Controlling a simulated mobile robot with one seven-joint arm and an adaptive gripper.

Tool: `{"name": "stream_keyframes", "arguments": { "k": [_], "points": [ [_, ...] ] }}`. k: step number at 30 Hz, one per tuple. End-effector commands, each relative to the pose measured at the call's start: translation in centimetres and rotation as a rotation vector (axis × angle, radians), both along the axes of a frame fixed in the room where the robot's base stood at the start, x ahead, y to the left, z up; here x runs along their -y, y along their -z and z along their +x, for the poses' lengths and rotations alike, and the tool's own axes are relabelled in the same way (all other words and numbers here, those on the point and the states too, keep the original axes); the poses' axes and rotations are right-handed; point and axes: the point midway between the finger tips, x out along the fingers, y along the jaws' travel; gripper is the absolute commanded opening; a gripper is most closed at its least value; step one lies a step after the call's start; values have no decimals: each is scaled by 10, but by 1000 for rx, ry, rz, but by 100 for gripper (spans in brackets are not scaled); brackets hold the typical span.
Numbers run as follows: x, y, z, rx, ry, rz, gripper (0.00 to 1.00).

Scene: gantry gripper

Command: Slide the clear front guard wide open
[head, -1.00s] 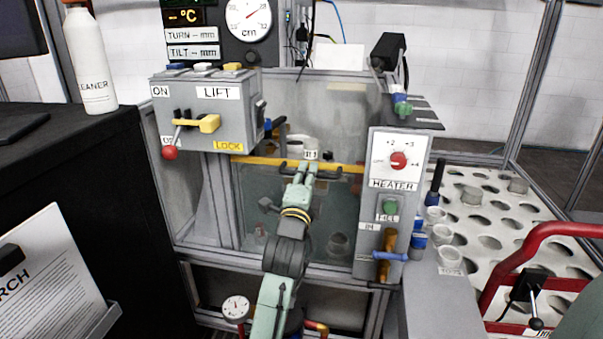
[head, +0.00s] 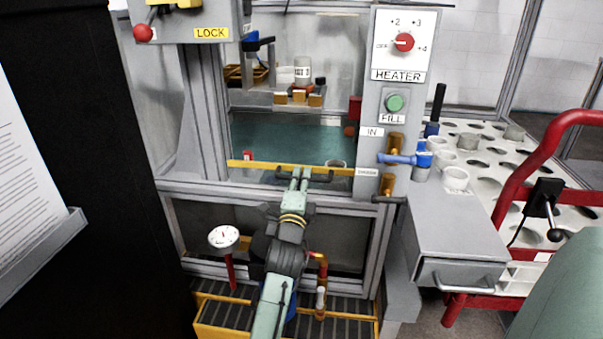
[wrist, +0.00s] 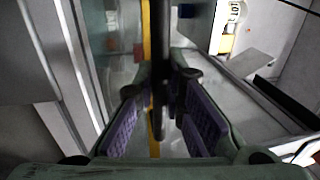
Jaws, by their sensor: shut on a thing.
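The clear front guard shows by its yellow top edge (head: 245,165), which lies low across the tank front, level with the lower part of the heater panel. Its dark handle (head: 325,178) is a bar just under that edge. My gripper (head: 300,174) reaches it from below and is shut on the handle near its middle. In the wrist view the handle (wrist: 161,60) runs between the purple pads of my gripper (wrist: 160,120), beside the yellow edge (wrist: 146,30). Above the guard the front opening is uncovered, showing teal liquid (head: 280,138) and a shelf with a white jar (head: 303,70).
The heater panel (head: 401,45) stands right of the guard, with a blue-handled valve (head: 405,159) and a grey drawer (head: 462,275). A gauge (head: 223,237) and a yellow-edged grate (head: 220,330) are below. A red rail (head: 520,170) is at right.

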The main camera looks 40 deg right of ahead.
Motion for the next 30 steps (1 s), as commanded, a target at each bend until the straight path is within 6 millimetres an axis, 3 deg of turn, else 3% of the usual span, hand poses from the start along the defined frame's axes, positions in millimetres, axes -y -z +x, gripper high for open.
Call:
{"name": "stream_keyframes", "arguments": {
  "k": [1,4,17,18,27,30],
  "points": [
    [0,11,0,-3,0,2,0],
    [0,17,0,-2,0,1,0],
    [0,19,0,-1,0,0,0],
    [0,19,0,-1,0,0,11],
    [0,18,0,0,0,0,31],
    [0,18,0,0,0,0,31]
  ]
}}
